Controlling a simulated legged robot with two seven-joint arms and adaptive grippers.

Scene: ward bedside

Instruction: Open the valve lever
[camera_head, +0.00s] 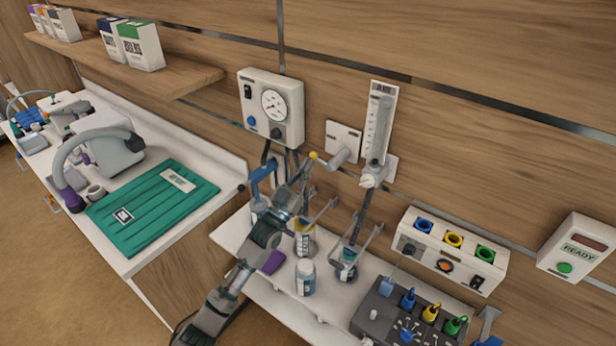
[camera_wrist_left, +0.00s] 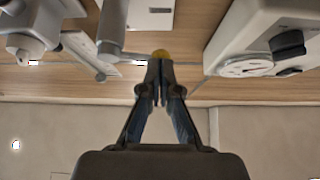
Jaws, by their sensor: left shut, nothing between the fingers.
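The valve lever (camera_head: 313,155) has a yellow ball tip and sits beside a grey cylindrical valve body (camera_head: 341,157) on a white wall plate. In the left wrist view the yellow tip (camera_wrist_left: 161,53) shows just beyond my fingertips, with the grey valve body (camera_wrist_left: 111,30) to its left. My left gripper (camera_head: 303,172) reaches up from the lower left, just below the yellow tip. Its fingers (camera_wrist_left: 161,70) are shut together with nothing between them. I cannot tell whether they touch the tip. My right gripper is in neither view.
A gauge box (camera_head: 271,107) hangs left of the valve and a flowmeter (camera_head: 378,130) right of it. Below, bottles (camera_head: 306,277) and clamp stands crowd the white shelf (camera_head: 258,284). A socket box (camera_head: 452,250) stands at the right.

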